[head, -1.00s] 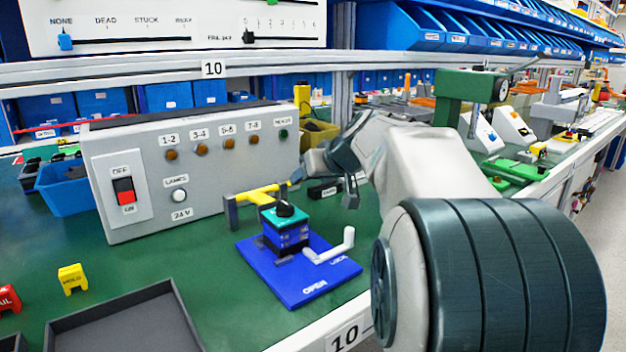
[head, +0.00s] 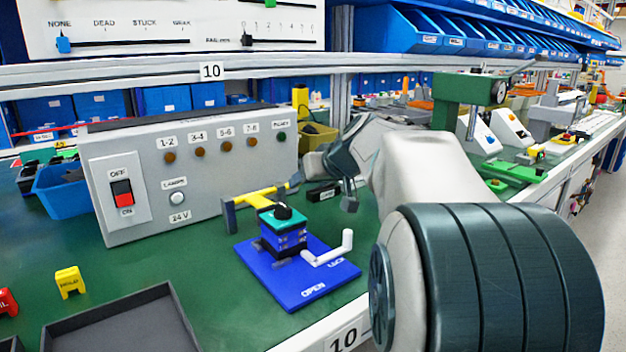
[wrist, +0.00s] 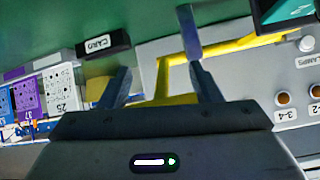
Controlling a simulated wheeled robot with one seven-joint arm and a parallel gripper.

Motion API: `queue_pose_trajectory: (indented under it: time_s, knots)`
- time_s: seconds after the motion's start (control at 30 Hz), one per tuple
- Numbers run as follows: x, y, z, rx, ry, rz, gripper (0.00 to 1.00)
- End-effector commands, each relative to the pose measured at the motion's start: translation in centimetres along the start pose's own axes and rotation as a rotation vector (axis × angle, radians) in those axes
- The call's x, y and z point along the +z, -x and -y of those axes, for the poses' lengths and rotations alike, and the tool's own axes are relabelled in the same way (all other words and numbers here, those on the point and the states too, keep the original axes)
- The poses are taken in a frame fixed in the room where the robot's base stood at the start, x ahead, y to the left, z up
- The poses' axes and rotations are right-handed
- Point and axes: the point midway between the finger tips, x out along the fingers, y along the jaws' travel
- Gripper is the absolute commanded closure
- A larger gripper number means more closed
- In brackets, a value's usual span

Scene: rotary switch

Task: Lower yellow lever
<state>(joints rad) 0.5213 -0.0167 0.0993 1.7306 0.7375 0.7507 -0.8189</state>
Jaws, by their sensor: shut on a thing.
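The yellow lever (head: 258,194) runs from a blue-grey upright bracket (head: 229,214) behind the switch toward my gripper (head: 298,180). In the wrist view the yellow lever (wrist: 161,80) bends and passes between the fingers of my gripper (wrist: 162,72). My gripper is shut on the lever's end; the exact contact is partly hidden. The rotary switch (head: 283,238), a dark blue block with a teal top and black knob, stands on a blue base plate (head: 284,283) marked OPEN and LOCK.
A grey control box (head: 215,199) stands behind the lever. A black CARD block (head: 323,192) lies right of my gripper. A dark tray (head: 69,324) lies front left.

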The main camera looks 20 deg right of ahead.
Motion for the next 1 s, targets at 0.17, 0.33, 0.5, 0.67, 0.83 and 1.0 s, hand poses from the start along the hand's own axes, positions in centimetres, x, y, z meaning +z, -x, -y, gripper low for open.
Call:
queue_pose_trajectory:
  time_s: [0.17,0.33,0.5,0.67,0.83,1.0]
  knots:
    - [0.3,-0.2,0.0,-0.002,0.000,0.007,0.83]
    - [0.3,-0.2,0.0,-0.002,0.000,0.007,0.83]
    - [0.2,-0.2,0.0,-0.002,0.000,0.006,0.20]
    - [0.1,-0.1,0.0,-0.001,0.000,0.003,0.20]
    - [0.0,0.3,0.0,0.000,0.000,0.001,0.20]
    - [-0.2,2.8,0.0,0.002,0.000,-0.001,0.20]
